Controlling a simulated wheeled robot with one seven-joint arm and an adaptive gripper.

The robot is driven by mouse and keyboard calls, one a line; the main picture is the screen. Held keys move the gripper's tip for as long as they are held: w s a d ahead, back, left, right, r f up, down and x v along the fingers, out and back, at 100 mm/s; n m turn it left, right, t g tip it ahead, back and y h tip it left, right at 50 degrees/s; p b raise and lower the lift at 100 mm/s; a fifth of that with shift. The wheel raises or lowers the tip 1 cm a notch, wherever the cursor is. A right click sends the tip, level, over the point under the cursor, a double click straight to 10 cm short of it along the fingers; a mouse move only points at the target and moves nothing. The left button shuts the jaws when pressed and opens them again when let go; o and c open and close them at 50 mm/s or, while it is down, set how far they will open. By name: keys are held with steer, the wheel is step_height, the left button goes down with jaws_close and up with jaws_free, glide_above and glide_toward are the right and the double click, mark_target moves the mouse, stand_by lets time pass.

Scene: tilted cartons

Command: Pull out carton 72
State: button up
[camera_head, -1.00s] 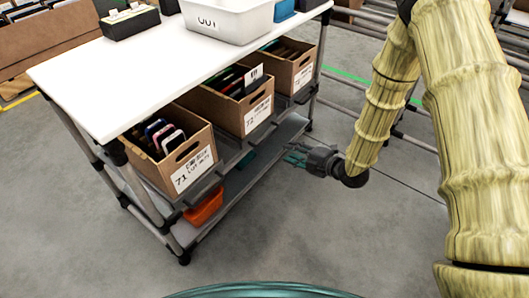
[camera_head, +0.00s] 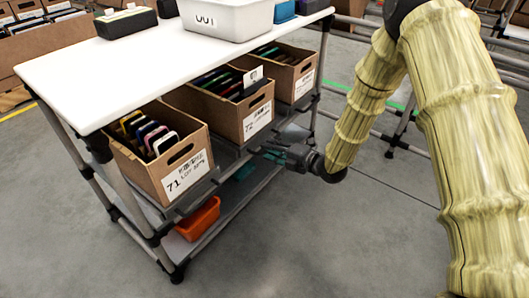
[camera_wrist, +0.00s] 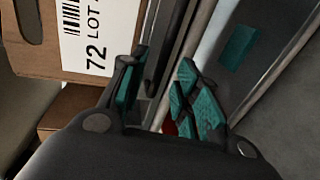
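Carton 72 (camera_head: 240,110) is a brown open-topped box in the middle of the tilted shelf, with a white label reading 72 and a handle slot on its front. Its labelled front also shows close at the upper left of the wrist view (camera_wrist: 70,55). My gripper (camera_head: 272,152) is in front of and below the carton's front face, apart from it in the head view. In the wrist view my gripper's (camera_wrist: 160,95) teal-padded fingers are spread apart with nothing held between them. The shelf's edge rail lies beyond the fingers.
Carton 71 (camera_head: 165,170) stands to the left and another carton (camera_head: 290,75) to the right on the same shelf. A white tabletop (camera_head: 120,65) overhangs them. An orange bin (camera_head: 198,218) sits on the lower shelf. Grey floor (camera_head: 290,235) in front is clear.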

steer(key=shift+b+x, duration=0.55)
steer(key=shift+x, duration=1.15)
steer(key=shift+c, duration=0.2)
steer(key=shift+s, duration=0.1)
jaws_close()
